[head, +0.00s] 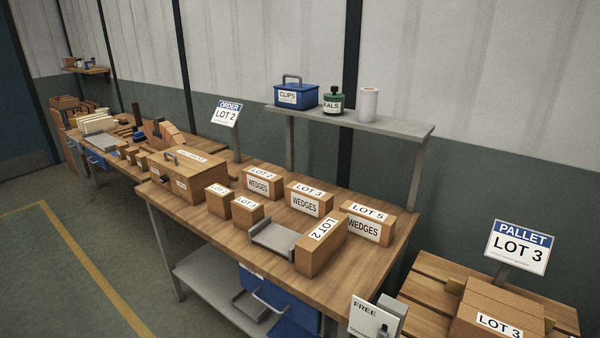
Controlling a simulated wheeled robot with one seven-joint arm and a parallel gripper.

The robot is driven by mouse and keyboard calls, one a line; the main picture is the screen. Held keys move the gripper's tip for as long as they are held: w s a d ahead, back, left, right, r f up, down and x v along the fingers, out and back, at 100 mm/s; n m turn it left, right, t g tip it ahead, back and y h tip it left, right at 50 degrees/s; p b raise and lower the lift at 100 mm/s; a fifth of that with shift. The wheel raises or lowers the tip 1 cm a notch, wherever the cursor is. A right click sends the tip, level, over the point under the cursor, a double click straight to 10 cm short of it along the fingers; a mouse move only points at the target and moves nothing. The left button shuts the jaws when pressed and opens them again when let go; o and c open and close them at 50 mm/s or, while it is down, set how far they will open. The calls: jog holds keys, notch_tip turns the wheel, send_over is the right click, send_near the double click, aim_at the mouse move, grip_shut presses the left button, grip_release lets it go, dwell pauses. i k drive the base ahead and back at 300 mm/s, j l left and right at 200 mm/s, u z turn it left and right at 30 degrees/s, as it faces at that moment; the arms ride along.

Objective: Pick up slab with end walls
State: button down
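A grey slab with end walls (274,239) lies flat near the front edge of the wooden workbench (186,236). It has a low raised wall at its left end, and its right end is next to a tall LOT 2 box (321,248), which may hide part of it. I cannot tell whether the slab touches that box. My gripper is not in view.
A wooden case with a handle (187,178) stands to the left. A raised grey shelf (350,120) spans the back. A pallet (428,290) with cartons is at right.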

aim_at(279, 239)
jog(key=i+j+u, duration=0.5)
jog(key=i+u, duration=0.25)
jog(key=i+j+u, duration=0.1)
jog(key=i+u, duration=0.65)
